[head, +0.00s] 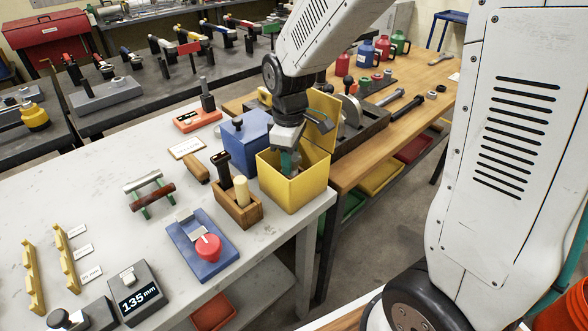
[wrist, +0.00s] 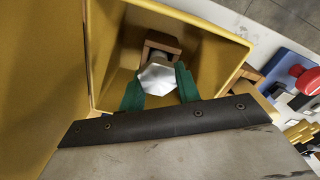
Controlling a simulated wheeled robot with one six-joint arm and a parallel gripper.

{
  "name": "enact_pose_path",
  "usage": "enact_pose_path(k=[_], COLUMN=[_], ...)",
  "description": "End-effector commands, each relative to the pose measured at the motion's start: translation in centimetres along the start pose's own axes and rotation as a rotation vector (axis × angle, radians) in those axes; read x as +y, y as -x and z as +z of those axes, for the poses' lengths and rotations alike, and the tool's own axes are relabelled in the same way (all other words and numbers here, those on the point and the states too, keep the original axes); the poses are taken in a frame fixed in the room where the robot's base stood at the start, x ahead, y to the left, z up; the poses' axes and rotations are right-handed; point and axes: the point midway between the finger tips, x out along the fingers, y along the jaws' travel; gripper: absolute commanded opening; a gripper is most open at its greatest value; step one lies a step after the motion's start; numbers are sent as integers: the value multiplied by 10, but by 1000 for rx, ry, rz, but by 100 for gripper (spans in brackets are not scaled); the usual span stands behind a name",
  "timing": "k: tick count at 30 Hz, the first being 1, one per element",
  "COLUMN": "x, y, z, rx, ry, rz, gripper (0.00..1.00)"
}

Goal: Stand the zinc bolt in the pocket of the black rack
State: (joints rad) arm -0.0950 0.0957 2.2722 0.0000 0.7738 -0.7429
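The zinc bolt (wrist: 157,77) shows as a silvery hexagonal head inside the yellow box (head: 279,182); its shank is hidden. My gripper (head: 288,163) reaches down into this box in the head view. In the wrist view the green fingers of my gripper (wrist: 160,88) stand close on both sides of the bolt head. I cannot tell whether they press on it. A brown block (wrist: 160,43) lies just beyond the head. I cannot single out the black rack with certainty; a dark holder (head: 362,137) stands on the wooden bench right of the box.
A blue box (head: 246,139) and a wooden holder (head: 237,206) with upright handles stand left of the yellow box. A blue fixture with a red knob (head: 208,247) is in front. The grey table (head: 110,215) has clear patches. A gap separates it from the wooden bench (head: 420,95).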

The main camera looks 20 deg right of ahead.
Motion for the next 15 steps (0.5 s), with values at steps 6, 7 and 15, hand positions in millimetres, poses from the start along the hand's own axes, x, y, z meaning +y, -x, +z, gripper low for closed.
enact_pose_path(k=[6,7,15], x=[0,0,1], y=[0,0,2], z=[0,0,0], rx=[0,0,2], ry=[0,0,0], rz=[0,0,2], gripper=[0,0,0])
